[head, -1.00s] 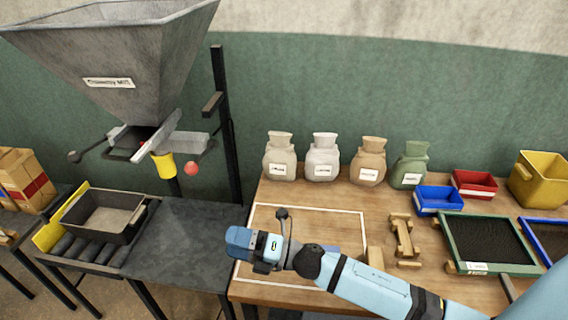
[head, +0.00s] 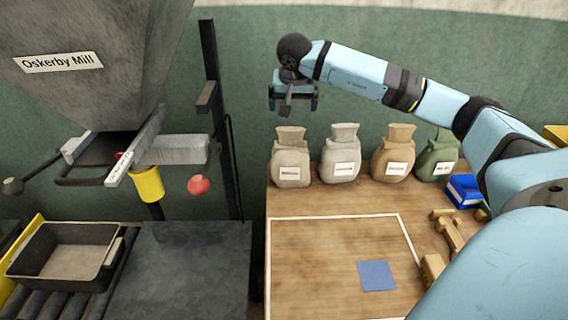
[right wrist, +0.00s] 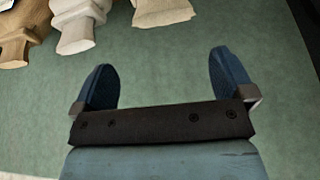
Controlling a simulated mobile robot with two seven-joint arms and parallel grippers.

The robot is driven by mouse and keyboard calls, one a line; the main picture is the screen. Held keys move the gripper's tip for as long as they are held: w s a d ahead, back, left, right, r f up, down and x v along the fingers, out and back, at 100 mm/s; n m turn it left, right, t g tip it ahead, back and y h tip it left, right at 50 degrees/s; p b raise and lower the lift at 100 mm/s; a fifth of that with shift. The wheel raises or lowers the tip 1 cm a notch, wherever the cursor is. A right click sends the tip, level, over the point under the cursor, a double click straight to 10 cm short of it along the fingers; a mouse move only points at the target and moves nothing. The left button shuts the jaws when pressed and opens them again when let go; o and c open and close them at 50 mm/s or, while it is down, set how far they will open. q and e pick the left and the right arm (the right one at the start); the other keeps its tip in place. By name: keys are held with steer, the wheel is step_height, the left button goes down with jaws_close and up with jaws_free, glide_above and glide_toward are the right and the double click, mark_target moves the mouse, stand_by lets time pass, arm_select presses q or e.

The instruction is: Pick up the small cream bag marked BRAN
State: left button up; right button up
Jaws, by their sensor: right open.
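Several tied bags stand in a row at the back of the wooden table. From the left they are a cream-grey bag (head: 290,151), a paler cream bag (head: 340,148), a tan bag (head: 394,146) and a green bag (head: 438,152), each with a white label. The label print is too small to read, so I cannot tell which says BRAN. My right gripper (head: 293,106) hangs above the leftmost bag, open and empty. In the right wrist view its two blue fingers (right wrist: 160,60) stand wide apart, with bag tops (right wrist: 75,30) at the upper left. My left gripper is out of view.
A white-outlined area (head: 310,270) holds a flat blue square (head: 376,275). A blue bin (head: 463,190) and wooden stand (head: 447,230) lie to the right, partly behind my arm. The mill hopper (head: 90,60) and black tray (head: 65,255) are at the left.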

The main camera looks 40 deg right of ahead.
mark_target(291, 129)
steer(key=x, duration=0.7)
steer(key=shift+f, duration=0.45)
steer(key=x, duration=0.4)
steer(key=shift+a+f, duration=0.35)
steer(key=shift+w+d+f, duration=0.15)
steer(key=shift+f, duration=0.2)
steer(key=shift+r, duration=0.1)
steer(key=c, duration=1.6)
steer(key=shift+c, duration=0.8)
steer(key=shift+r, duration=0.1)
